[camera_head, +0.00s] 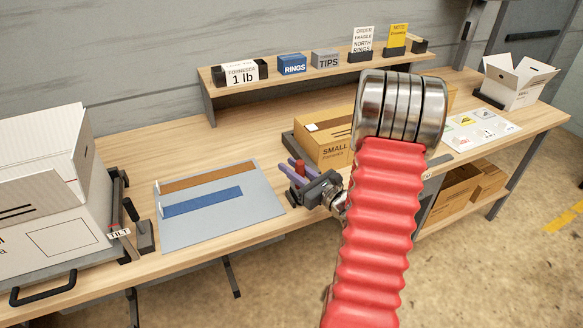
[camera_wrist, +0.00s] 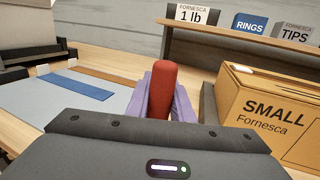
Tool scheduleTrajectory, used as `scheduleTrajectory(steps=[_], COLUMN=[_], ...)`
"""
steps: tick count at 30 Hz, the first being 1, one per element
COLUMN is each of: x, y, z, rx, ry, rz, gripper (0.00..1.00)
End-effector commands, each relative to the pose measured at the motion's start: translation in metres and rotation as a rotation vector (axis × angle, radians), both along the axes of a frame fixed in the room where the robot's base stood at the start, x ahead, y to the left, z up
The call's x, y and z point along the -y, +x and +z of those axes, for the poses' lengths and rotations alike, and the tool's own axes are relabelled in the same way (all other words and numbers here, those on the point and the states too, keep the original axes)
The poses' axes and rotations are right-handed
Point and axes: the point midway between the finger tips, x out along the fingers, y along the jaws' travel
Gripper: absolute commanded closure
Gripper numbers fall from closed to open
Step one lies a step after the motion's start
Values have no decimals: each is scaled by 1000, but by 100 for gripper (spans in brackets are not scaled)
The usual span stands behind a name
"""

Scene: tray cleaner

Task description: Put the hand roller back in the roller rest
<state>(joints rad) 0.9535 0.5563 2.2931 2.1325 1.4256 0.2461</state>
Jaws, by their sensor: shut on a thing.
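A red rounded cylinder, which looks like the hand roller's handle (camera_wrist: 163,88), stands upright between the purple fingers of my gripper (camera_wrist: 162,104) in the wrist view. In the head view the red piece (camera_head: 299,166) shows small between the fingers of my gripper (camera_head: 297,178), over the bench between the grey mat and the SMALL box. My gripper is shut on it. The roller's lower part is hidden behind the gripper body. I cannot pick out the roller rest for certain in either view.
The grey mat (camera_head: 215,225) bears a brown strip (camera_head: 208,177) and a blue strip (camera_head: 203,201). The SMALL box (camera_head: 327,150) stands close right of my gripper. A lever marked TILT (camera_head: 131,211) and a large white box (camera_head: 45,205) are at left. A shelf (camera_head: 225,99) runs behind.

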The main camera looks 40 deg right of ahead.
Motion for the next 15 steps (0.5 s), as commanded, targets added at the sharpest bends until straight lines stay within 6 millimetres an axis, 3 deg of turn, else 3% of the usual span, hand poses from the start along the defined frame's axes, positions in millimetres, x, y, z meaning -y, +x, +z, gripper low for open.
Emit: scheduleTrajectory(steps=[7,8,15], x=[0,0,-1], y=[0,0,0], z=[0,0,0], rx=[1,1,1], ry=[-1,-1,0], rz=[0,0,1], gripper=[100,79,62])
